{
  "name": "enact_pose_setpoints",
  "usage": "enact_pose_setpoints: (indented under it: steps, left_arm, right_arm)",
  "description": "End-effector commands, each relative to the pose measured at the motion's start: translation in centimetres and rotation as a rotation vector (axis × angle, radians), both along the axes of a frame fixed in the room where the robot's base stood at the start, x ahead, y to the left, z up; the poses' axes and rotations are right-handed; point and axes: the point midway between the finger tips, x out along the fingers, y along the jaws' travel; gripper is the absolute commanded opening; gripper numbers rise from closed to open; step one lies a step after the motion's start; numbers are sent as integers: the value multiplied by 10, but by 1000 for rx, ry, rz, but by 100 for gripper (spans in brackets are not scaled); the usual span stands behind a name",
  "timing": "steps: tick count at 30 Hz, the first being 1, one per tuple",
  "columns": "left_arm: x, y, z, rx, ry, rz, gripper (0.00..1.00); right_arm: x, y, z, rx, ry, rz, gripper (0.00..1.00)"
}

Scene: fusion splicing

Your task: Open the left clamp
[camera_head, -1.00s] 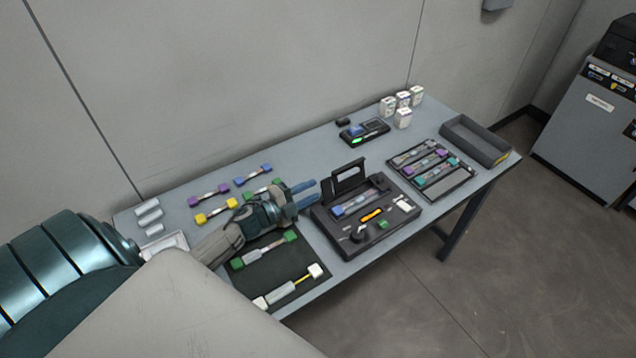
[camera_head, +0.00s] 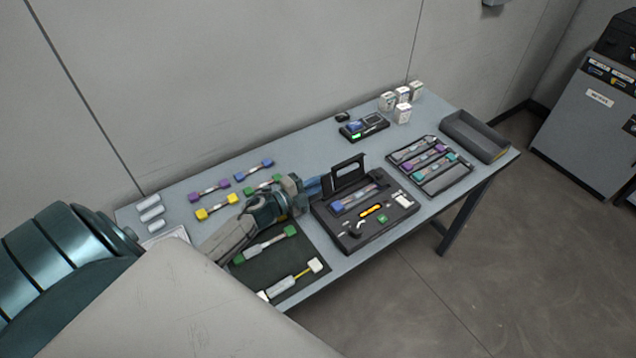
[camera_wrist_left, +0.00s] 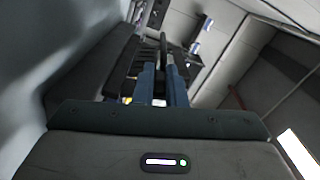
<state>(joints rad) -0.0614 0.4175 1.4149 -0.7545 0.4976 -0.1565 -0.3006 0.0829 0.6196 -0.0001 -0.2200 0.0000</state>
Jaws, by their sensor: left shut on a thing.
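The black fusion splicer (camera_head: 352,242) stands mid-table with its lid (camera_head: 347,172) raised. A blue-ended piece (camera_head: 355,197) lies across its inside. The left clamp is too small to make out in the head view. My left gripper (camera_head: 317,186) is at the splicer's left side, close to the lid's left edge. In the wrist view, its blue fingers (camera_wrist_left: 163,85) are shut around a dark upright part (camera_wrist_left: 163,52) of the splicer; I cannot tell whether this is the clamp or the lid edge. My right gripper is not in view.
A dark mat (camera_head: 262,276) with green-ended and white-ended pieces lies left of the splicer. Several coloured-end pieces (camera_head: 215,208) lie behind it. A slotted tray (camera_head: 459,185) and an open grey bin (camera_head: 477,134) are at the right. A small device (camera_head: 363,128) stands behind.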

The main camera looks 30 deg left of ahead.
Motion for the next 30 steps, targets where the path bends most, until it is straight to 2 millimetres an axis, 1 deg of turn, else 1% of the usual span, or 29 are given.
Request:
enact_pose_setpoints:
  steps: [1, 6, 14, 15, 18, 26, 30]
  left_arm:
    - [-1, -1, -2, 36, -15, -1, 0]
    - [-3, -5, 2, 152, -63, 0, 0]
    - [-3, -5, 3, 162, -66, 1, 0]
    - [-3, -5, 3, 162, -66, 1, 15]
    - [-3, -5, 3, 162, -66, 1, 33]
    - [-3, -5, 4, 162, -67, 0, 33]
    - [-9, -2, 2, 164, -66, -1, 33]
  right_arm:
    - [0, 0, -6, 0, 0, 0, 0]
    - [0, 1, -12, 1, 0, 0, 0]
    - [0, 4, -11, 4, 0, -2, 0]
    - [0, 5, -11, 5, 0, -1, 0]
    - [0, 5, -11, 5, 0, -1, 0]
    - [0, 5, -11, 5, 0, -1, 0]
    - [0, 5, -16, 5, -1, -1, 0]
